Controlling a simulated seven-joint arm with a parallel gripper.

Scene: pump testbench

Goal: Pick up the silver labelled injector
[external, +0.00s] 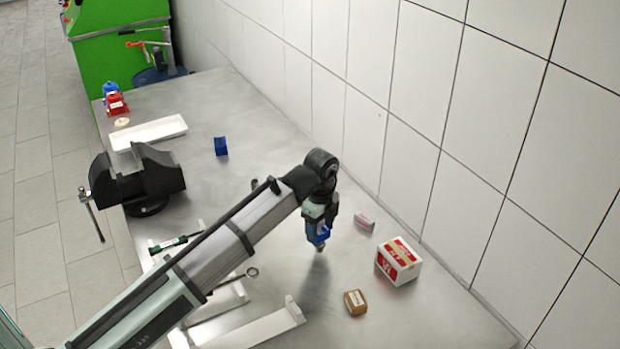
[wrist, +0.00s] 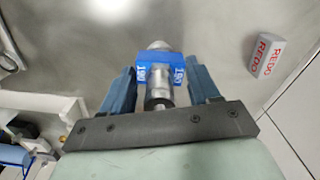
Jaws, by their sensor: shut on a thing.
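The silver injector (wrist: 160,93) is a metal cylinder with a blue collar (wrist: 161,67) marked with white characters that look like "190". In the wrist view it sits between the fingers of my gripper (wrist: 160,72), which are shut on the collar from both sides. In the external view my gripper (external: 318,228) points down over the right part of the metal table. The blue collar and the injector's silver lower tip (external: 320,249) show below it, seemingly raised above a shadow on the table. The rest of the injector is hidden by the fingers.
A white and red box (external: 399,261), a small brown box (external: 355,302) and a small white-red box (external: 364,222) lie near the gripper. A blue block (external: 221,146), a black vise (external: 140,180) and a white tray (external: 149,133) stand further left. The tiled wall borders the table.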

